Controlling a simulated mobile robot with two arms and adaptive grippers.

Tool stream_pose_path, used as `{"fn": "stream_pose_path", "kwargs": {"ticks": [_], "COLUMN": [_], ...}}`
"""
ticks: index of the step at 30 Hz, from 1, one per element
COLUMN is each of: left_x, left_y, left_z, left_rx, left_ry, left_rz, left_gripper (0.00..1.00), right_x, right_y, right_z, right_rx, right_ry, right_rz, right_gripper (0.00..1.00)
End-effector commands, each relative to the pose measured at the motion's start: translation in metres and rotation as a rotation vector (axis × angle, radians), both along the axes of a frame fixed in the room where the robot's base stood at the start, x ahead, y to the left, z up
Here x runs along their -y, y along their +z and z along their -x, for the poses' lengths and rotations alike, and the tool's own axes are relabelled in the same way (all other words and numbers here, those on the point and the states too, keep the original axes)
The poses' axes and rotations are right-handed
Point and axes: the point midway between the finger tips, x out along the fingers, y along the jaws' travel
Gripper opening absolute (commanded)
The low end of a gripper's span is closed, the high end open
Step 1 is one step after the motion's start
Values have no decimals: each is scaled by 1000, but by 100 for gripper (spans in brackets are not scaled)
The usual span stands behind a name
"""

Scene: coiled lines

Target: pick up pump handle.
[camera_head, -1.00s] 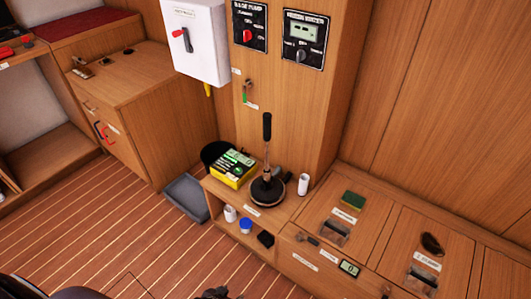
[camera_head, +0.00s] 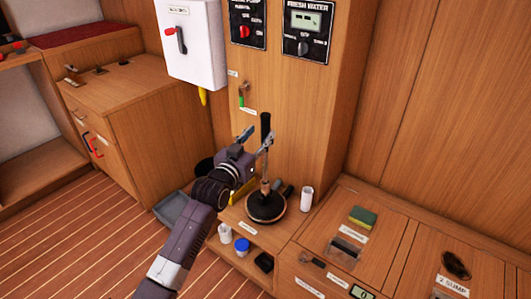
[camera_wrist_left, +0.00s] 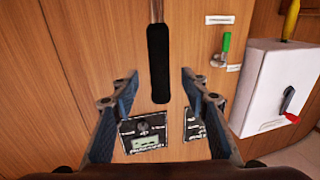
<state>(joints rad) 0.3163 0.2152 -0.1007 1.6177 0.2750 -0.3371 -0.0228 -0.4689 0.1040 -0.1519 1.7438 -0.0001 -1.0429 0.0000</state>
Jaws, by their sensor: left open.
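The pump handle is an upright rod with a black grip (camera_head: 265,128), rising from a round black base (camera_head: 266,206) on the low wooden ledge. My left gripper (camera_head: 257,137) is open beside the grip, with one finger to its left and the other overlapping the rod just below the grip. In the left wrist view the black grip (camera_wrist_left: 158,62) shows in the gap between the open fingers (camera_wrist_left: 158,82), touching neither visibly. How deep it sits between them I cannot tell. My right gripper is not in view.
A white switch box (camera_head: 193,45) and dark control panels (camera_head: 304,31) are on the wall behind. A small valve with a green lever (camera_wrist_left: 226,43) is close by. A white cylinder (camera_head: 307,199) stands right of the base. My left arm hides most of the yellow box.

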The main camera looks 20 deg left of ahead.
Motion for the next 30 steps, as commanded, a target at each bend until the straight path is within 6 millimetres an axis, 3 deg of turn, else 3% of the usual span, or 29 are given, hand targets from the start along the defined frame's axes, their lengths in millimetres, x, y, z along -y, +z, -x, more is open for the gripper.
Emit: {"fn": "stream_pose_path", "kwargs": {"ticks": [9, 20, 30], "left_x": [5, 6, 6], "left_y": [0, 1, 0], "left_z": [-40, -46, -46], "left_rx": [-1, -1, -2], "left_ry": [0, -1, 0], "left_rz": [0, -1, -1], "left_gripper": [41, 40, 3], "right_x": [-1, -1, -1], "right_y": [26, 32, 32], "right_z": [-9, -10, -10], "right_rx": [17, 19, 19], "right_ry": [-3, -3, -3], "right_rz": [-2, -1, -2], "right_gripper": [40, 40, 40]}}
